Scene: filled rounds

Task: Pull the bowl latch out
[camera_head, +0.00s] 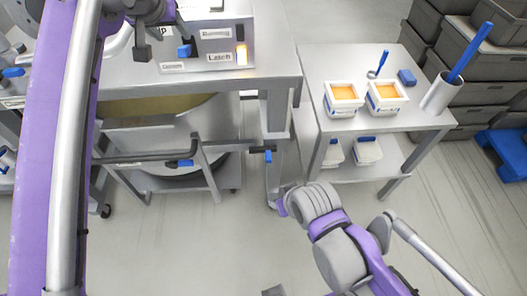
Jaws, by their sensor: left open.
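The machine's control panel (205,48) stands on the grey bench at upper left, with a blue lever, a lit lamp and a label that seems to read "Latch". A large round bowl (150,106) sits under the bench top, partly hidden. A dark rod with blue grips runs in front of it, one grip (180,163) left of centre and another blue piece (268,153) at its right end; I cannot tell which is the bowl latch. My left gripper (145,40) is open and empty, above the bench left of the panel.
Dark crates (480,70) stand behind. My right arm crosses the open floor in front.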

